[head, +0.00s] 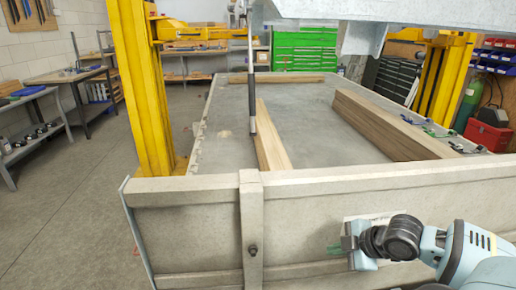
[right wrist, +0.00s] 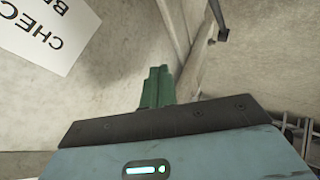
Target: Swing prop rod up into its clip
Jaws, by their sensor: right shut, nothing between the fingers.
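A thin upright rod (head: 251,85), likely the prop rod, hangs from the raised grey metal structure (head: 400,12) at the top of the head view. Its lower part is dark, and its low end is over the trailer bed by a wooden beam. I cannot make out its clip. My right gripper (head: 335,250) is in front of the trailer's near board, well below and to the right of the rod. In the right wrist view its green fingers (right wrist: 157,88) are together, with nothing between them. My left gripper is not in view.
The trailer's near board (head: 190,215) stands between my right arm and the bed (head: 315,115). Wooden beams (head: 385,125) lie on the bed. Yellow posts (head: 142,90) stand at both sides. A printed sheet (right wrist: 45,35) and a dark bar (right wrist: 217,18) show near the right gripper.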

